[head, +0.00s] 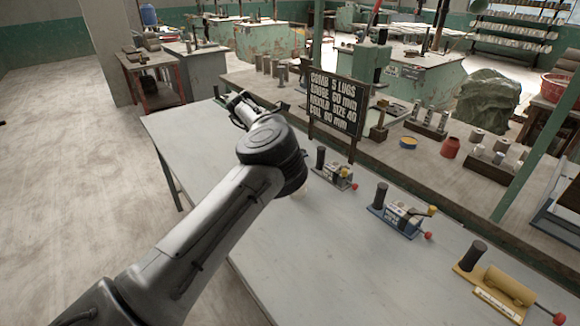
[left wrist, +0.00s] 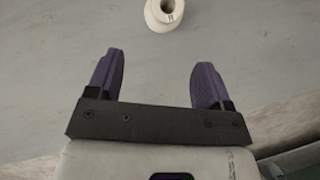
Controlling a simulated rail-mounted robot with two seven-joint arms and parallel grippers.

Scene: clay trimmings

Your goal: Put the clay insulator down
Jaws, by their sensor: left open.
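The clay insulator (left wrist: 157,17) is a pale, rounded piece with a dark hole. In the left wrist view it stands on the grey table top at the upper edge, partly cut off by the frame. My left gripper (left wrist: 156,66) has its two purple fingers spread wide with nothing between them. The insulator is beyond the fingertips, apart from them. My right gripper is not in view.
A dark sign (head: 336,103) with white lettering stands behind the grey table (head: 335,255). Along the table's back edge are a small grey fixture (head: 336,177), a blue-based one (head: 400,217) and a yellow one (head: 500,288). The table's front middle is clear.

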